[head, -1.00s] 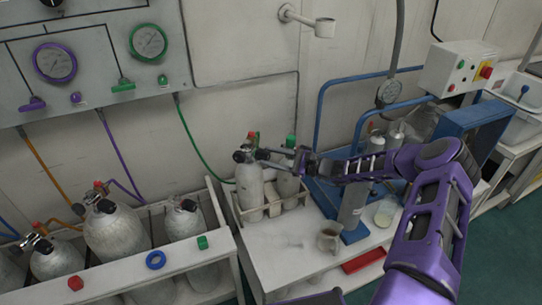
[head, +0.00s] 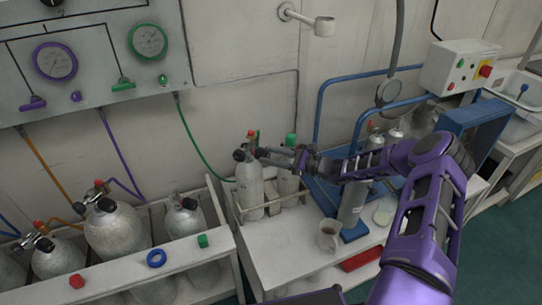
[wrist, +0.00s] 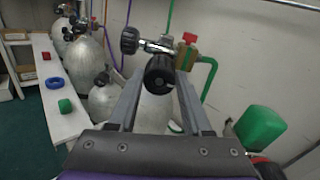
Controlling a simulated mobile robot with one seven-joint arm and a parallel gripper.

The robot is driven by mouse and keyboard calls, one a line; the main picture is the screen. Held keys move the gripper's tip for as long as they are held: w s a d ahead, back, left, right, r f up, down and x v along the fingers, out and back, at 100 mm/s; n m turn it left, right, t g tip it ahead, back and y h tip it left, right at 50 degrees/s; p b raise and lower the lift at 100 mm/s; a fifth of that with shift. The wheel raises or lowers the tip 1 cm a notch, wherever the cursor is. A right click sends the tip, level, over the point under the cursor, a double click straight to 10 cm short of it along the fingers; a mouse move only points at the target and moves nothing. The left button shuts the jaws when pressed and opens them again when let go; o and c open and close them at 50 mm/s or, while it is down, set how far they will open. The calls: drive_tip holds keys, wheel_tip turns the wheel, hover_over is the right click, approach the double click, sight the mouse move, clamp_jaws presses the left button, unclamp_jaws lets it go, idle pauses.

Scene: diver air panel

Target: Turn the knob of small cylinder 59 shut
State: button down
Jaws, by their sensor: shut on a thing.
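A small pale grey cylinder (head: 249,190) stands in a low rack on the white bench. No number is readable on it. Its valve has a black knob (wrist: 160,74) facing my gripper, another black knob (wrist: 129,40) to the left and a red-topped brass fitting (wrist: 187,50) with a green hose. My gripper (head: 264,154) reaches in from the right at valve height. In the wrist view its two fingers lie either side of the facing black knob, shut on it. The fingertips' exact contact is partly hidden.
A second cylinder with a green top (head: 291,140) stands close on the right; the top also shows in the wrist view (wrist: 262,127). Larger cylinders (head: 115,232) stand in a white rack at left. A mug (head: 328,236) and red tray (head: 362,260) are on the bench.

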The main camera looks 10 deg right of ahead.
drive_tip(key=shift+c, duration=1.6)
unclamp_jaws()
drive_tip(key=v, duration=1.2)
drive_tip(key=shift+w, duration=0.1)
